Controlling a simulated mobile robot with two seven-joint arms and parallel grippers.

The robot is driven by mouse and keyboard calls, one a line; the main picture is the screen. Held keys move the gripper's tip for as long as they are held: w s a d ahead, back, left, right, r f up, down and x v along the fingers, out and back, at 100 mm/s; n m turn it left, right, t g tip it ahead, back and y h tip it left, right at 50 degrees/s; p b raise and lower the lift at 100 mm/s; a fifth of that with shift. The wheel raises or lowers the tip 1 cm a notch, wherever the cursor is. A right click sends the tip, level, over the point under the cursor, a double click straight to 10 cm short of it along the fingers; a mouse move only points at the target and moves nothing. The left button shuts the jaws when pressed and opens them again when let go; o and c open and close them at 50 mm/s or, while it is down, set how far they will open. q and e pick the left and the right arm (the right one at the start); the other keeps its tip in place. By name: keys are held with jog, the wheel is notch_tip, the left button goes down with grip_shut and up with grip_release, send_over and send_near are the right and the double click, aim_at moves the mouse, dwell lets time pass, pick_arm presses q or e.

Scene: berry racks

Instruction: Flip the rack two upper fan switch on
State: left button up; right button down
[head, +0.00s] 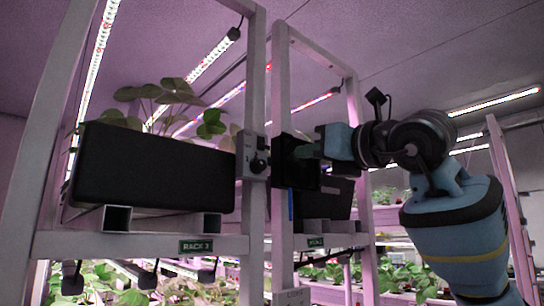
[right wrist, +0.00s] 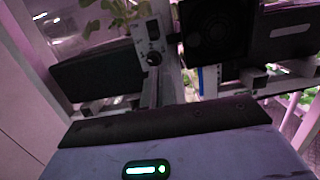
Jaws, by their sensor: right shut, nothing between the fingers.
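A grey switch box (head: 252,155) with a small rocker and a round dark knob is on the post at the right end of rack three. It also shows in the right wrist view (right wrist: 142,38), upper left of centre. A black fan housing (head: 284,172) is just right of it; its round grille shows in the right wrist view (right wrist: 217,36). My right gripper (head: 301,152) is shut and empty, in front of the fan housing and right of the switch box, apart from the box. It hides part of the housing. My left gripper is out of view.
A green rack 3 sign (head: 196,246) is on the left rack's beam. A smaller sign (head: 315,242), too small to read surely, is on the rack behind. A black planter (head: 150,172) with leafy plants fills the left shelf. White posts (head: 281,80) stand close together.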

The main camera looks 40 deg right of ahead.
jog(key=shift+w, duration=0.1)
jog(key=p, duration=0.2)
send_near(262, 156)
jog(key=w, duration=0.2)
jog(key=w+r, duration=0.1)
jog(key=w, duration=0.1)
jog(key=shift+w+a, duration=0.1)
jog(key=shift+w, duration=0.85)
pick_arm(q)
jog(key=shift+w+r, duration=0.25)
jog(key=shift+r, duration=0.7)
pick_arm(e)
jog(key=shift+w, duration=0.2)
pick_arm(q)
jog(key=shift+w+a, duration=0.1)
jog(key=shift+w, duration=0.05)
pick_arm(e)
jog(key=shift+s, duration=0.1)
